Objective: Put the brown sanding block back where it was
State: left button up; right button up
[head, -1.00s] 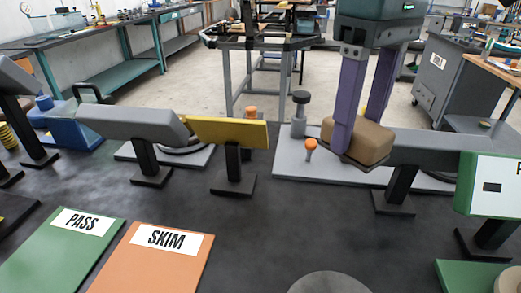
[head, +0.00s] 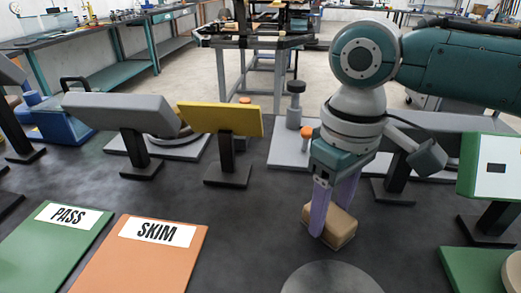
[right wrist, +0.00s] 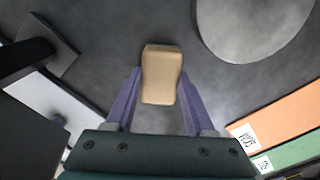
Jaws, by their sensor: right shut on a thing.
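The brown sanding block (head: 341,228) is between the purple fingers of my right gripper (head: 332,208), low over the dark table or touching it; I cannot tell which. In the right wrist view the block (right wrist: 161,74) sits between both fingertips (right wrist: 158,88), and my right gripper is shut on it. A grey round disc (head: 332,279) lies on the table just in front of the block. It also shows in the right wrist view (right wrist: 253,27). My left gripper is not in view.
A green PASS mat (head: 50,243) and an orange SKIM mat (head: 140,262) lie at the left. Yellow (head: 220,119) and grey (head: 118,107) tilted panels on black stands are behind. A light grey plate (head: 285,154) with an orange-topped peg stands behind my arm.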

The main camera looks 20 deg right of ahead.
jog(key=shift+f, duration=0.1)
jog(key=o, duration=1.3)
